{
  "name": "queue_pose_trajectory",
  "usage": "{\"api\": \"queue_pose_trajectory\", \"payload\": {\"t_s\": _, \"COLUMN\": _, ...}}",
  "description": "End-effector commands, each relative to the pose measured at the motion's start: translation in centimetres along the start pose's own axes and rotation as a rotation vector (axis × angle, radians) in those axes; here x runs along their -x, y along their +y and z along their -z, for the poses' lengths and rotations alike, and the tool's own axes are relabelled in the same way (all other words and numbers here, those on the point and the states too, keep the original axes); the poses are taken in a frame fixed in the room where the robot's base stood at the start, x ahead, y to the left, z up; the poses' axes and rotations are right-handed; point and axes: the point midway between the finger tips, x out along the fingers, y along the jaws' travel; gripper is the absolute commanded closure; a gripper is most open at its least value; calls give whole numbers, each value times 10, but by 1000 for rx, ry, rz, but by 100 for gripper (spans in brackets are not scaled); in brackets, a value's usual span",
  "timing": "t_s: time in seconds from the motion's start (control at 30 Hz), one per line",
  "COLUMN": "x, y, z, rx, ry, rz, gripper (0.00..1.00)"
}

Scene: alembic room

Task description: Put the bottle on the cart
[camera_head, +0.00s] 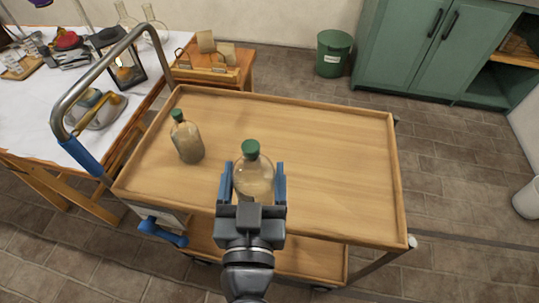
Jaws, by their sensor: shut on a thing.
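A clear glass bottle (254,176) with a green cap is between the two blue fingers of my gripper (253,185), which is shut on it. The bottle is upright over the near part of the wooden cart top (330,150); its base is hidden by my gripper, so I cannot tell whether it touches the cart. A second bottle (188,140) with a green cap and murky contents stands on the cart to the left, apart from my gripper. The cart has a raised rim and a metal handle with a blue grip at its left end.
A white-covered table (30,115) with a lantern (124,68), a bowl and other items stands at the left. A small wooden stand (222,76) is behind the cart. A green bin (333,53) and green cabinet (420,45) are at the back. The cart's right half is clear.

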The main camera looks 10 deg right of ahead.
Motion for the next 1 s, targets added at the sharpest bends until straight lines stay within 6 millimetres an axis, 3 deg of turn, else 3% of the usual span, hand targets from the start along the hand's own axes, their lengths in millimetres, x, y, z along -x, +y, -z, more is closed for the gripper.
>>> {"api": "queue_pose_trajectory", "payload": {"t_s": 0.07, "x": 12, "y": -6, "z": -1, "rx": -3, "ry": 0, "rz": 9, "gripper": 80}}
{"api": "queue_pose_trajectory", "payload": {"t_s": 0.17, "x": 13, "y": -11, "z": -3, "rx": -4, "ry": -1, "rz": 11, "gripper": 80}}
{"api": "queue_pose_trajectory", "payload": {"t_s": 0.7, "x": -80, "y": -41, "z": -62, "rx": -4, "ry": -1, "rz": 10, "gripper": 80}}
{"api": "queue_pose_trajectory", "payload": {"t_s": 1.0, "x": -93, "y": -45, "z": -77, "rx": -4, "ry": -3, "rz": 11, "gripper": 80}}
